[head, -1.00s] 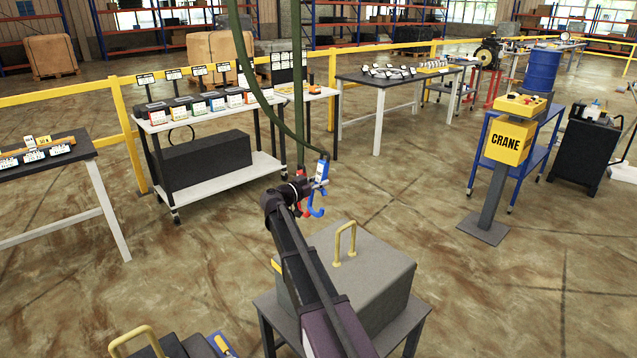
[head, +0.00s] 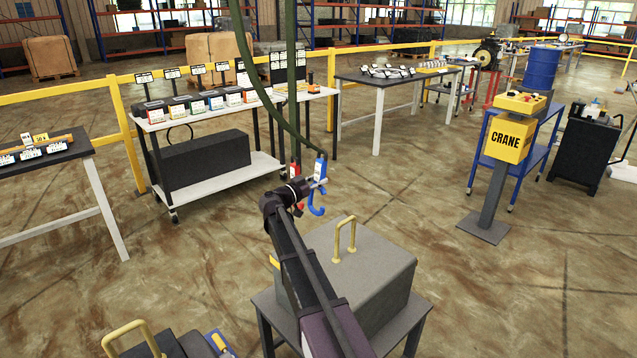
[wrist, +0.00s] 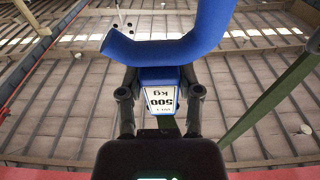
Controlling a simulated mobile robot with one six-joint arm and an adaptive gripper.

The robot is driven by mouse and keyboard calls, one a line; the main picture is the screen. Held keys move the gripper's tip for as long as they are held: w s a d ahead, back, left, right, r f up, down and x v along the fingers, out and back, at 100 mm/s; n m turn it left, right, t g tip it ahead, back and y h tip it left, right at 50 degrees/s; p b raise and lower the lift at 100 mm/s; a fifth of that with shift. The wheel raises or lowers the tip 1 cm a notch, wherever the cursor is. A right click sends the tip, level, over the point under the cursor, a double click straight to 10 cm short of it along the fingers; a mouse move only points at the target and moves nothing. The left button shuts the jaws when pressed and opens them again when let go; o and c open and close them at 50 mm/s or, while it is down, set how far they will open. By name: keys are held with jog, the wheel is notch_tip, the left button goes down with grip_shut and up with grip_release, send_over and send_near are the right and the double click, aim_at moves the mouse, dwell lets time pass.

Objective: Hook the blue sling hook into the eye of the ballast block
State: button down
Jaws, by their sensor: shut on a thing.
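The blue sling hook (head: 317,198) hangs at the end of a green sling (head: 277,110) in the head view. My gripper (head: 316,181) is shut on the block above the hook's curve. In the wrist view the hook (wrist: 180,45) curves large across the top, and my gripper (wrist: 160,100) has a finger on each side of its block, labelled 500 kg. The grey ballast block (head: 375,265) sits on a stand, with a yellow eye (head: 345,238) upright on its top. The hook is apart from the eye, up and to its left in the head view.
A red hook (head: 295,170) on another green sling hangs just behind my gripper. The crane pedestal (head: 507,140) stands at right. Another yellow handle (head: 133,338) shows at the lower left. Open floor lies between the block and the pedestal.

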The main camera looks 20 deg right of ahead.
jog(key=shift+a+f+t+h+b, duration=0.15)
jog(key=shift+f+h+b, duration=0.25)
jog(key=shift+f+b, duration=0.75)
jog(key=shift+f+t+h+b, duration=0.15)
jog(key=shift+f+h+b, duration=0.3)
jog(key=shift+b, duration=1.3)
jog(key=shift+s+r, duration=0.1)
jog(key=shift+s, duration=0.45)
jog(key=shift+s+d, duration=0.7)
jog(key=shift+s, duration=1.1)
jog(key=shift+s+d, duration=0.65)
jog(key=shift+s, duration=1.2)
jog(key=shift+s+d, duration=0.7)
jog(key=shift+s, duration=1.1)
jog(key=shift+s, duration=0.1)
jog(key=shift+d+f+b, duration=0.1)
jog(key=shift+f+b, duration=0.6)
jog(key=shift+f, duration=0.1)
jog(key=shift+c, duration=1)
grip_release()
